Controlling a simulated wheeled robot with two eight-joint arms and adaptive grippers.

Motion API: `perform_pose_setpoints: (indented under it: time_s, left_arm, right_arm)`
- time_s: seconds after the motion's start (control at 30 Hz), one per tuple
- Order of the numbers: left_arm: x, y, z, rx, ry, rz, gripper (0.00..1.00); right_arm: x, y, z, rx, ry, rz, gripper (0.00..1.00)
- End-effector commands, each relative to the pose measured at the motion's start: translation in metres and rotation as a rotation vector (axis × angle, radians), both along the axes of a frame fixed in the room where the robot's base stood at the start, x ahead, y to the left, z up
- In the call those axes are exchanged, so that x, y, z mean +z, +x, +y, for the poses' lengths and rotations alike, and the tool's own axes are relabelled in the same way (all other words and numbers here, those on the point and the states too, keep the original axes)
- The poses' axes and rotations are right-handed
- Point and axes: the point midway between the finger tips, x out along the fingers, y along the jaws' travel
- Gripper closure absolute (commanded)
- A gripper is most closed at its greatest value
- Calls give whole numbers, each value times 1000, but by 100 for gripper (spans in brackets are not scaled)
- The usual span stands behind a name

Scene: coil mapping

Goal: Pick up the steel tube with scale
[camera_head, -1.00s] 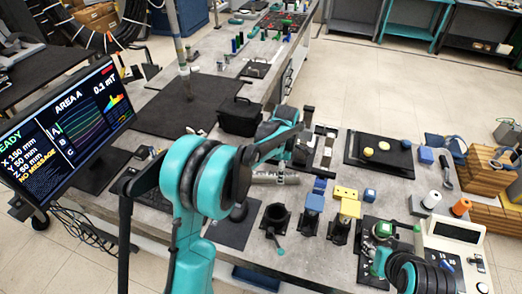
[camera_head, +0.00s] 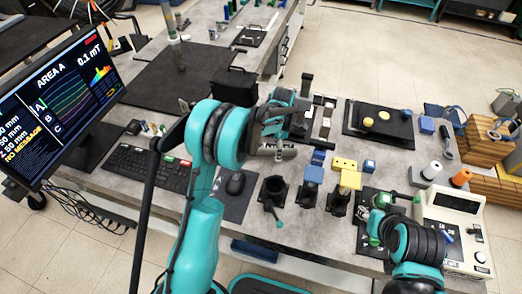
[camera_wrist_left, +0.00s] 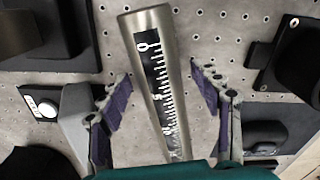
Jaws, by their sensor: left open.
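My left gripper (camera_wrist_left: 160,78) is open, with one purple-padded finger on each side of the tube and a visible gap to both. The tube's near end is hidden by the teal gripper body. In the head view, part of the tube (camera_head: 276,153) shows just below my left gripper (camera_head: 278,130). My right gripper (camera_head: 379,230) is low at the right beside small bench fixtures; its fingers are unclear.
A black clamp stand (camera_head: 273,195) and blue and yellow blocks (camera_head: 350,180) stand right of and in front of the tube. A black box (camera_head: 233,84) sits behind. A keyboard (camera_head: 148,168) and monitor (camera_head: 66,106) are at the left. A black tray (camera_head: 350,126) lies back right.

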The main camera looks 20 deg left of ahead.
Motion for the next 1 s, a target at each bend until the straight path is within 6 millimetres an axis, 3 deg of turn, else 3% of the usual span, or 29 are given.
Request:
perform_pose_setpoints:
  time_s: [0.07,0.1,0.33,0.67,1.0]
  left_arm:
    - [1,0,0,0,0,0,36]
    - [1,0,0,0,0,0,41]
    - [1,0,0,0,0,0,100]
    - [5,0,0,0,0,0,100]
    - [66,0,0,0,1,0,100]
  right_arm:
    - [1,0,0,0,0,0,60]
    - [1,0,0,0,0,0,60]
    - [1,0,0,0,0,0,60]
    - [2,0,0,0,0,0,60]
    - [23,0,0,0,0,0,60]
